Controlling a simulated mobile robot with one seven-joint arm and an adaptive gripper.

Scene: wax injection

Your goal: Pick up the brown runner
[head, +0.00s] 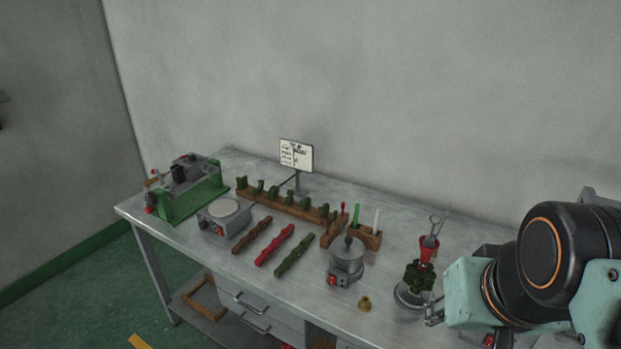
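The brown runner (252,235) is a long, notched bar lying flat on the grey metal table (215,265). It is the leftmost of three similar bars side by side, with a red runner (274,245) and a green runner (294,256) to its right. The three lie apart and roughly parallel, and nothing covers the brown one. My arm comes in at the right edge of the head view, far from the runners.
A scale (224,215) stands left of the brown runner, with a green machine (187,190) beyond. A wooden rack (280,203) of green pieces is behind the runners. A metal pot (346,262) stands to their right. A sign (296,155) stands at the back.

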